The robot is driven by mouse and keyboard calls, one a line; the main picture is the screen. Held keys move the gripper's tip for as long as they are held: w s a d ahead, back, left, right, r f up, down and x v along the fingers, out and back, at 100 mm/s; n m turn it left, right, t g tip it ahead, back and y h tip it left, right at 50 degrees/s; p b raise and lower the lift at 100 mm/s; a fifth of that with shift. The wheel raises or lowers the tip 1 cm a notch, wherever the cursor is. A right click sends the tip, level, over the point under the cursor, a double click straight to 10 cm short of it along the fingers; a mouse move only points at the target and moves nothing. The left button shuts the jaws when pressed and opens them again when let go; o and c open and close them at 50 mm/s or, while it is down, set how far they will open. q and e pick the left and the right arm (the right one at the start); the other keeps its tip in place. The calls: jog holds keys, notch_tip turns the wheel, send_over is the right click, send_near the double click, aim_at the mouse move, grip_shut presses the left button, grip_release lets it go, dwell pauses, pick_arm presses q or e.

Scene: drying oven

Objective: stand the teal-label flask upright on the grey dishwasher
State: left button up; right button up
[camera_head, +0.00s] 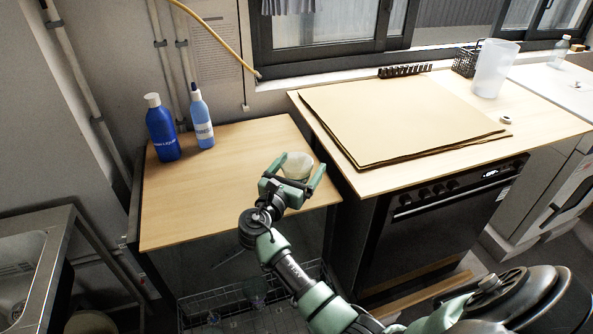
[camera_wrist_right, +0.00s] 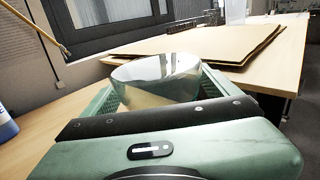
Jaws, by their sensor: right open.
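My right gripper (camera_head: 299,168) is open over the front right part of a wood-topped cabinet (camera_head: 215,165). A pale, shiny, rounded vessel (camera_head: 296,161) stands on that top between its fingers. The wrist view shows the vessel (camera_wrist_right: 157,78) between the green fingers, with a wide reflective rim; its lower part is partly hidden by my gripper. No teal label shows on it, so I cannot tell if it is the flask. The cabinet's front is open above a wire rack (camera_head: 225,308), like a dishwasher. My left gripper is not in view.
A dark blue bottle (camera_head: 161,130) and a light blue bottle (camera_head: 201,120) stand at the back left of the top. A higher counter with brown sheets (camera_head: 400,115) and a black oven (camera_head: 430,225) adjoin on the right. The top's front left is clear.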

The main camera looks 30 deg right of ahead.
jog(key=shift+w+d, duration=0.15)
jog(key=shift+d, duration=0.2)
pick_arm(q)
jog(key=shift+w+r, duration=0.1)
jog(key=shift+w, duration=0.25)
pick_arm(e)
jog(key=shift+f, duration=0.1)
jog(key=c, duration=1.7)
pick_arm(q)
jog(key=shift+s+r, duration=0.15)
pick_arm(e)
notch_tip(320, 180, up, 20)
pick_arm(q)
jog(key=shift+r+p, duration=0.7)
jog(key=shift+p, duration=0.15)
